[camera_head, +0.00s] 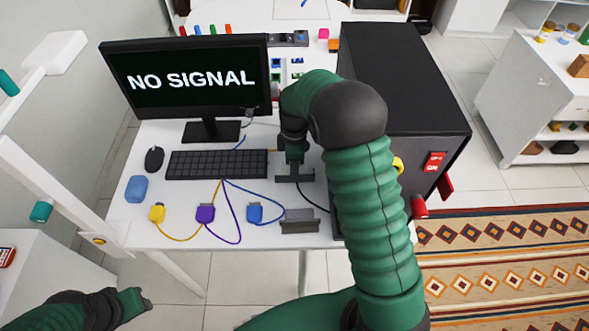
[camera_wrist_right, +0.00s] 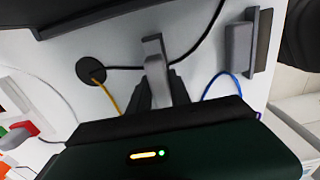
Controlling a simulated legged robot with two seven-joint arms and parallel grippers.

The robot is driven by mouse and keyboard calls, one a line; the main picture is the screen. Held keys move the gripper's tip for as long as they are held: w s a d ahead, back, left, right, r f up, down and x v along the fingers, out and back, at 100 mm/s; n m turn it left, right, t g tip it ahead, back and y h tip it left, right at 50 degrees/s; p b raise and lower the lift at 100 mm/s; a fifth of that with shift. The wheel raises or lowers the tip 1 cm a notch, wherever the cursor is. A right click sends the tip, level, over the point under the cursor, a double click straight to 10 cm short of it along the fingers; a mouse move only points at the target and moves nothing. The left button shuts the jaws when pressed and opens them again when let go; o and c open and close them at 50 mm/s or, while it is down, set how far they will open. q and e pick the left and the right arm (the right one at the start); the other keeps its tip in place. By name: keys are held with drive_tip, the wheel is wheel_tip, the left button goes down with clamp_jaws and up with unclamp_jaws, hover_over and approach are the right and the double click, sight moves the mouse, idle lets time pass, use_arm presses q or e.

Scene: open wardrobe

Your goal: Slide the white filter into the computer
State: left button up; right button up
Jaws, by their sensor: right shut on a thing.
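The computer, a large black case (camera_head: 405,75), stands at the right of the desk. A dark edge, likely the case, shows at the top of the wrist view. My right gripper (camera_head: 295,170) is over the desk, left of the case and near the keyboard's right end. In the wrist view my right gripper (camera_wrist_right: 158,92) is shut on a narrow grey piece (camera_wrist_right: 154,52); I cannot tell what this belongs to. I cannot pick out a white filter for sure. My left gripper (camera_head: 132,302) is at the lower left, away from the desk; its jaws are unclear.
A monitor (camera_head: 190,85) reading "NO SIGNAL", a keyboard (camera_head: 217,164) and a mouse (camera_head: 154,159) stand on the desk. Yellow (camera_head: 157,212), purple (camera_head: 205,213) and blue (camera_head: 255,213) plugs lie at its front. A grey block (camera_head: 300,221) sits beside them, and also shows in the wrist view (camera_wrist_right: 240,48).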

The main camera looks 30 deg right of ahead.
drive_tip(key=shift+a, duration=0.15)
clamp_jaws()
drive_tip(key=shift+s+r+p, duration=0.1)
drive_tip(key=shift+r+p, duration=1.1)
idle(0.3)
drive_tip(key=shift+r+p, duration=0.65)
idle(0.4)
drive_tip(key=shift+r+p, duration=1.75)
drive_tip(key=shift+r, duration=0.25)
